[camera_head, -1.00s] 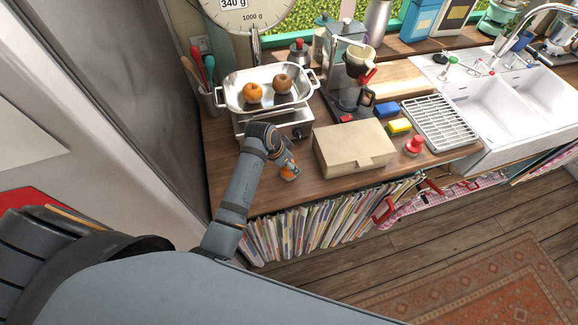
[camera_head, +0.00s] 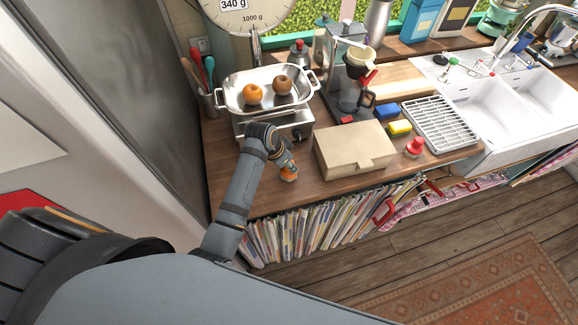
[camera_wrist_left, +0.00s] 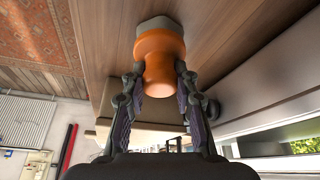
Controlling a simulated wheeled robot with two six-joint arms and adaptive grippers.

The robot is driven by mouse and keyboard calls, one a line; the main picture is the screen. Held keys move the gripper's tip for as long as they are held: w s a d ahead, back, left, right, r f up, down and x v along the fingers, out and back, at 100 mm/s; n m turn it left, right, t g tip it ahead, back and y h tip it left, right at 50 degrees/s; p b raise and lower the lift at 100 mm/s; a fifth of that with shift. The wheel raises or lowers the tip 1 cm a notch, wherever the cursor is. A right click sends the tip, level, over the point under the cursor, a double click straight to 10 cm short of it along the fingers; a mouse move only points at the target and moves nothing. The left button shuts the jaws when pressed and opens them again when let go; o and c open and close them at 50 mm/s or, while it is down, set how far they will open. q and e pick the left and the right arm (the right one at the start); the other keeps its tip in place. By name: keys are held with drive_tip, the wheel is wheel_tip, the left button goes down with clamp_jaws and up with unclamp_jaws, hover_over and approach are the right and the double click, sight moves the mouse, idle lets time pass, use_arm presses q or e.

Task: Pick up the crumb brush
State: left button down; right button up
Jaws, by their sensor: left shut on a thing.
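The crumb brush, an orange body (camera_wrist_left: 160,50) with a pale beige end (camera_wrist_left: 158,24), is between the fingers of my left gripper (camera_wrist_left: 160,88) in the left wrist view. The fingers are shut on its orange part from both sides. In the head view the orange brush (camera_head: 289,174) shows at the end of my left gripper (camera_head: 284,160), over the wooden counter between the scale and the beige box. The wrist partly hides it there, and I cannot tell whether its lower end touches the counter. My right gripper is not in view.
A beige box (camera_head: 354,149) stands just right of the gripper. Behind it is a scale (camera_head: 299,131) bearing a metal pan (camera_head: 233,100) with two round fruits. A coffee maker (camera_head: 347,85) stands farther back.

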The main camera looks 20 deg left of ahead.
use_arm(q)
wheel_tip(320, 180, up, 2)
drive_tip(key=shift+w+r+b, duration=0.1)
drive_tip(key=shift+r+b, duration=0.05)
drive_tip(key=shift+b, duration=0.95)
drive_tip(key=s+a+r, duration=0.2)
drive_tip(key=s+r, duration=0.8)
drive_tip(key=s, duration=0.4)
drive_tip(key=shift+a+r, duration=0.15)
drive_tip(key=shift+a, duration=0.15)
